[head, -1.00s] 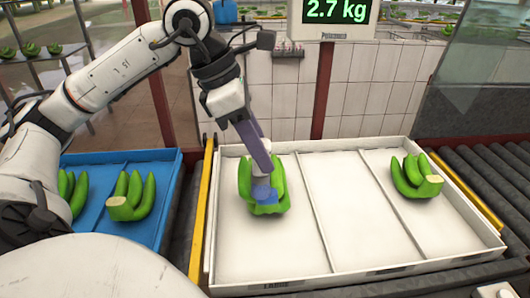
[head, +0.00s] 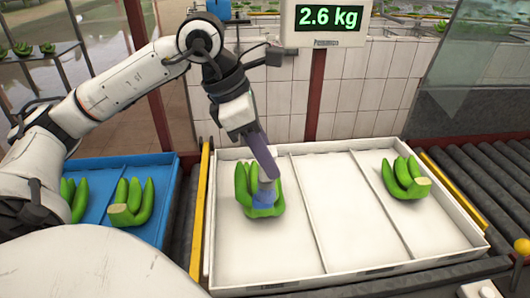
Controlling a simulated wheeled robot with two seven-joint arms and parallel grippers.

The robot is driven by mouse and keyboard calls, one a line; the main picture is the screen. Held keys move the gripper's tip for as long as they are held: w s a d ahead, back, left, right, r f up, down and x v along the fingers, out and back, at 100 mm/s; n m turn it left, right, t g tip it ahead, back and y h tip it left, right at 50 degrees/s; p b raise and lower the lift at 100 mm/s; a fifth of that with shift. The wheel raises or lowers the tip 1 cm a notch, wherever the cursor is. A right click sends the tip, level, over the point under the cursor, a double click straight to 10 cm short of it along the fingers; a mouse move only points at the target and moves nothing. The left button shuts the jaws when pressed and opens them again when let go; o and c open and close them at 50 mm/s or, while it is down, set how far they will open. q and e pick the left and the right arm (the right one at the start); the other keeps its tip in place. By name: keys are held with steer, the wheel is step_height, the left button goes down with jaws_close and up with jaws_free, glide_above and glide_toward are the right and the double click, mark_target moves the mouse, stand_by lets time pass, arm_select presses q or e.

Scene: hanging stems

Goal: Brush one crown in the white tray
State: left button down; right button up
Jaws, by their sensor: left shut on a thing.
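The white tray (head: 334,203) stands in the middle with three sections. A green banana crown (head: 262,210) lies in its left section, and another crown (head: 404,178) lies in its right section. The middle section is empty. My left gripper (head: 262,160) is above the left crown, shut on a brush (head: 265,193) whose pale blue end is down at the crown. The brush end overlaps the crown's near part, and exact contact is hard to tell. My right gripper is not in view.
A blue tray (head: 91,234) with several green banana hands (head: 132,203) stands at the left. Roller conveyor (head: 497,170) runs at the right. A scale display (head: 330,18) reads 2.6 kg behind the tray. Yellow rails (head: 204,200) flank the white tray.

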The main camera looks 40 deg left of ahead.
arm_select(q)
step_height(320, 180, up, 3)
steer(key=shift+f+p, duration=0.15)
steer(key=shift+p, duration=0.5)
steer(key=shift+r, duration=3.1)
